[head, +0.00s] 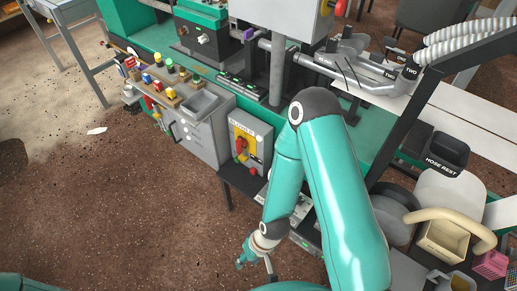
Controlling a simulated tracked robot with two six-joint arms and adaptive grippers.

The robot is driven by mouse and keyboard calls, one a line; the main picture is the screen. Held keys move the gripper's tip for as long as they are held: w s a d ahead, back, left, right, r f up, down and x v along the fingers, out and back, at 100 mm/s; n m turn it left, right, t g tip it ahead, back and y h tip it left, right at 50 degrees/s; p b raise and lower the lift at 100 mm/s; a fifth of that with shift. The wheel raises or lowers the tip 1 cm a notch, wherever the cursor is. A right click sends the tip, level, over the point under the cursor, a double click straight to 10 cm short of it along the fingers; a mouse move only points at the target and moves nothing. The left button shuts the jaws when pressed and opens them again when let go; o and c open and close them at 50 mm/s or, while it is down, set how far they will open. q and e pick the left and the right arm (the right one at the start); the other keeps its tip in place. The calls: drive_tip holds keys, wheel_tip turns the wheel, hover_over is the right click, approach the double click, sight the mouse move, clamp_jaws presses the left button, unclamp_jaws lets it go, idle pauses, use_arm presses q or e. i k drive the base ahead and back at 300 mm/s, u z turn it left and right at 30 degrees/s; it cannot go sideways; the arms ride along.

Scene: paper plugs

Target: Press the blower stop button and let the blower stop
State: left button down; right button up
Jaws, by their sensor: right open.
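A grey control box (250,142) stands on the bench's front edge in the middle of the head view. Its top label is too small to read surely. It bears a red rotary handle (241,146) on a yellow plate, with small buttons below; I cannot tell which one is the stop button. My right gripper (256,262) is open and appears empty, below the box in the picture and apart from it. My right arm covers the area to the right of the box. My left gripper is not in view.
A panel with coloured knobs (157,87) and a grey bin (200,104) are left of the box. Grey hoses (375,70) lie at the upper right. A black "HOSE REST" holder (447,152) and a chair are at right. The brown floor (110,200) at left is mostly clear.

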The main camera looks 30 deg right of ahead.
sight(253, 170)
drive_tip(key=z, duration=0.15)
drive_tip(key=k, duration=0.35)
drive_tip(key=z, duration=0.6)
drive_tip(key=i, duration=0.6)
drive_tip(key=z, duration=0.1)
